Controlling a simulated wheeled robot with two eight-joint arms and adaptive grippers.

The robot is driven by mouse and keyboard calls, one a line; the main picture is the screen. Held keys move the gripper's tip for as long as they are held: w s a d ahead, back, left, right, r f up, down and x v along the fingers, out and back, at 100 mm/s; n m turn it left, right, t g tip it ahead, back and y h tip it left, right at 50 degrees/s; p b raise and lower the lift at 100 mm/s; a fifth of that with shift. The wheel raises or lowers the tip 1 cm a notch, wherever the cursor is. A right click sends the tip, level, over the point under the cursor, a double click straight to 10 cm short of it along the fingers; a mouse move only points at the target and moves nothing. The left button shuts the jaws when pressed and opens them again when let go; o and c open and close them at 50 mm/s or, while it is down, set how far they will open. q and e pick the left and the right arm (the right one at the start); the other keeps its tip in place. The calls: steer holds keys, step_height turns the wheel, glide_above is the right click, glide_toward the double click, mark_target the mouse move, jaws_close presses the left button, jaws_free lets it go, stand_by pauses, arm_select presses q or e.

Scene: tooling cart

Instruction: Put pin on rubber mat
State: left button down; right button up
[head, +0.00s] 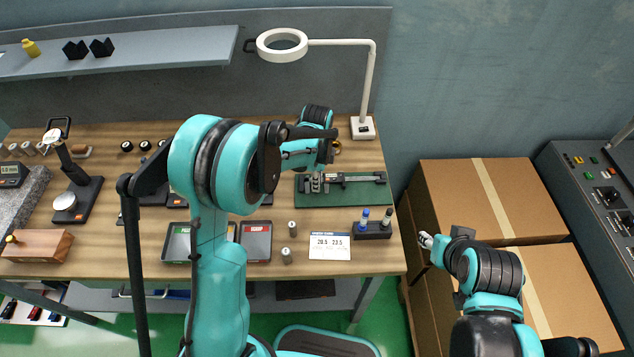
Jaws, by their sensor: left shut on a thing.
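The green rubber mat (345,201) lies on the right part of the wooden bench. A grey measuring tool (360,178) lies along it. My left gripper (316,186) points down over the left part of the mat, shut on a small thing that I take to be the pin. The pin is too small and too hidden by the fingers to make out, and I cannot tell if it touches the mat. My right gripper (426,240) is off the bench, over the cardboard boxes, and its finger opening is too small to judge.
Two metal cylinders (292,229) stand near a red tray (256,240). A number card (330,246) and a black holder (372,230) with blue-topped items are in front of the mat. A ring lamp (362,128) stands behind it. Cardboard boxes (450,190) are at right.

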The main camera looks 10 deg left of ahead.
arm_select(q)
steer(key=shift+r, duration=0.1)
steer(key=shift+s, duration=0.1)
steer(key=shift+f, duration=0.25)
steer(key=c, duration=1.5)
jaws_free()
steer(key=shift+r, duration=0.15)
